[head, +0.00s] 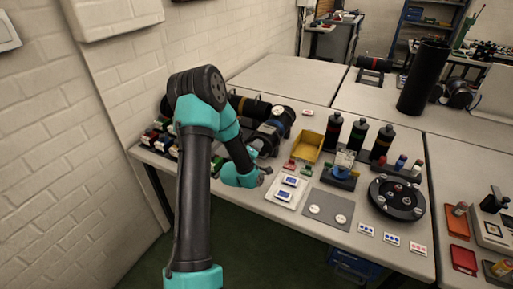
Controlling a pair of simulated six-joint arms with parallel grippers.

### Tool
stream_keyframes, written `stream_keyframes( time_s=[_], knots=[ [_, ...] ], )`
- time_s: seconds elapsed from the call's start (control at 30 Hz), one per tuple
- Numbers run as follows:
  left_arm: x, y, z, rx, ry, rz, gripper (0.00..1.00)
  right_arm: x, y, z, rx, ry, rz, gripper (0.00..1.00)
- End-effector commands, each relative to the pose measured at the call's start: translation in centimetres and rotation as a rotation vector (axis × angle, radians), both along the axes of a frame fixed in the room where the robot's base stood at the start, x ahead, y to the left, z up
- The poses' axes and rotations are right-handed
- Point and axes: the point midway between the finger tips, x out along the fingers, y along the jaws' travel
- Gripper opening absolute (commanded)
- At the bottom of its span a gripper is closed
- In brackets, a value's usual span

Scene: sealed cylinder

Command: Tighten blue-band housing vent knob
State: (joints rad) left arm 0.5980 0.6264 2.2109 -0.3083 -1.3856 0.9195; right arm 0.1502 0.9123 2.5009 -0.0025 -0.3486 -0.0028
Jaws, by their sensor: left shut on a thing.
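A dark cylindrical housing (268,132) with a bluish band lies near the back left of the table, beside my left forearm. Its vent knob is too small or too hidden to make out. My left arm comes in from the lower left, bends high, and reaches down past the housing. My left gripper (264,173) is low at the near side of the housing, close to the table's front edge. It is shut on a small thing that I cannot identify. My right gripper is not in view.
A second dark cylinder (250,106) lies behind the housing. A yellow bin (308,146), several dark bottles, a white tray (278,199), a grey mat (336,206) and a round black fixture (396,211) stand to the right. Small coloured items crowd the left end.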

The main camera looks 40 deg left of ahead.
Motion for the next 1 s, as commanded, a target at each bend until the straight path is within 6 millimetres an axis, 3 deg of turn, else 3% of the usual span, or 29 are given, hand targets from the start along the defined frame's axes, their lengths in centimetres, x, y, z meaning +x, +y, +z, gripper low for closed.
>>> stream_keyframes(
  time_s=[1.0],
  knots=[
    [0.00, -0.01, -0.11, -0.919, -0.295, 0.000, 0.04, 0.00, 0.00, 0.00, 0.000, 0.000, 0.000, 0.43]
  ],
)
